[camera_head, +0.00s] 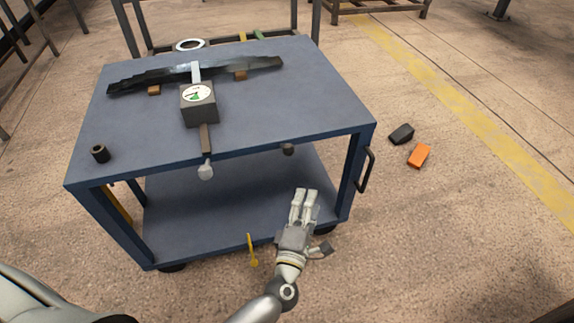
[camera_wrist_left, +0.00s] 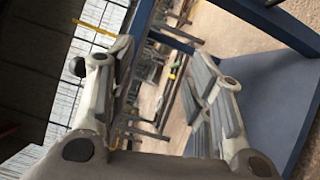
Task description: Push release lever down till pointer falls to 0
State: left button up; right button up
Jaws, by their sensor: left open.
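A box-shaped gauge (camera_head: 199,105) with a white dial, partly green, stands on the blue cart, in front of a dark leaf spring (camera_head: 150,79). The pointer is too small to read. A brown lever bar (camera_head: 206,138) runs from the gauge to the cart's front edge and ends in a pale round knob (camera_head: 205,171). My left gripper (camera_head: 306,191) is open and empty, in front of the cart, right of the knob and apart from it. In the left wrist view its fingers (camera_wrist_left: 162,55) are spread with nothing between them. The lever is not clearly visible there. My right gripper is not in view.
The blue cart top (camera_head: 290,100) is mostly clear on the right. A black cylinder (camera_head: 100,154) stands at its front left; a dark knob (camera_head: 288,149) is at its front edge. A handle (camera_head: 366,170) sticks out right. Black (camera_head: 401,134) and orange (camera_head: 419,156) blocks lie on the floor.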

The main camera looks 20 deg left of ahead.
pick_arm(q)
notch_tip(320, 180, up, 6)
jog(key=a+n+y+b, duration=0.2)
jog(key=n+y+b, duration=0.2)
jog(key=n, duration=0.5)
jog(key=n+g+y+b, duration=0.15)
jog(key=n+b, duration=0.25)
jog(key=n, duration=0.6)
send_near(288, 153)
jog(key=x, duration=1)
jog(key=shift+w+f+b, duration=0.25)
jog(key=shift+f+b, duration=0.05)
jog(key=shift+b, duration=0.1)
jog(key=shift+w+a, duration=0.2)
jog(key=shift+w, duration=0.25)
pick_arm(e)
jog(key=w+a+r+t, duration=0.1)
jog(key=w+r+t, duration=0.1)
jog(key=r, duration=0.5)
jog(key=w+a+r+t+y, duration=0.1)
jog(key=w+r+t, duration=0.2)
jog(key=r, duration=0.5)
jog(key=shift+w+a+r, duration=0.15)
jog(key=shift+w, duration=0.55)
pick_arm(q)
grip_shut()
